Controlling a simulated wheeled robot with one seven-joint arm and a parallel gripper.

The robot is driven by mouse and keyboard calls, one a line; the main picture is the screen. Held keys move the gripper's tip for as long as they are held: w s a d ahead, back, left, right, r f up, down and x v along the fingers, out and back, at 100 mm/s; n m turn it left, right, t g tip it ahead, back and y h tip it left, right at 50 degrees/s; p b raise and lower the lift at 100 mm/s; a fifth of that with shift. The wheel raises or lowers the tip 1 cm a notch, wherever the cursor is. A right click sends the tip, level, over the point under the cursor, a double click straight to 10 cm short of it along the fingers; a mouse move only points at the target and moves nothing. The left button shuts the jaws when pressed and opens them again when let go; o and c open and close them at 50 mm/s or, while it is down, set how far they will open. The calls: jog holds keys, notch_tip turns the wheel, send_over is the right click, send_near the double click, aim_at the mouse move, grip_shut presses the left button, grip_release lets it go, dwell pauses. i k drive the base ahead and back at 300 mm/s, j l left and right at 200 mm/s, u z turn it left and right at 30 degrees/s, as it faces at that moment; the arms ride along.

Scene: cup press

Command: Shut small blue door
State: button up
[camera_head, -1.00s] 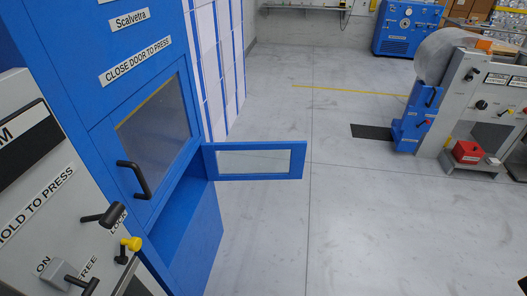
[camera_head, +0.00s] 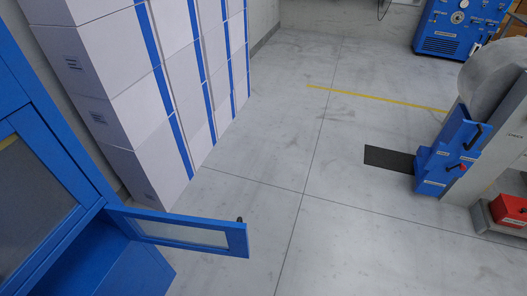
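The small blue door (camera_head: 240,241) has a blue frame around a pale window pane. It stands open in the head view, swung out to the right from the blue press cabinet (camera_head: 108,246) at the lower left. A small dark handle shows just above its top edge near the free end. The opening beside the door's hinge side is partly in view, with blue inner surfaces. My gripper is not in view, so I cannot see whether it is open or shut.
A stack of white boxes with blue strips (camera_head: 130,90) stands behind the cabinet. Grey floor (camera_head: 330,220) right of the door is clear. A grey and blue machine (camera_head: 445,150) stands at the right with a dark mat (camera_head: 390,159) and a red box (camera_head: 508,212). A blue unit (camera_head: 455,28) is at the back.

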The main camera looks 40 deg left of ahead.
aim_at(236, 235)
jog(key=i+u, duration=0.15)
jog(key=i, duration=0.35)
jog(key=i+u, duration=0.15)
jog(key=i, duration=0.4)
jog(key=i+l+u, duration=0.2)
jog(key=i, duration=0.3)
jog(key=i+l+u, duration=0.15)
jog(key=i, duration=0.35)
jog(key=i+j+u, duration=0.15)
jog(key=i+u, duration=0.2)
jog(key=i, duration=0.2)
jog(key=i+u, duration=0.4)
jog(key=i, duration=0.2)
jog(key=i+l+u, duration=0.35)
jog(key=i, duration=0.2)
jog(key=i+j+u, duration=0.1)
jog(key=u, duration=3.4)
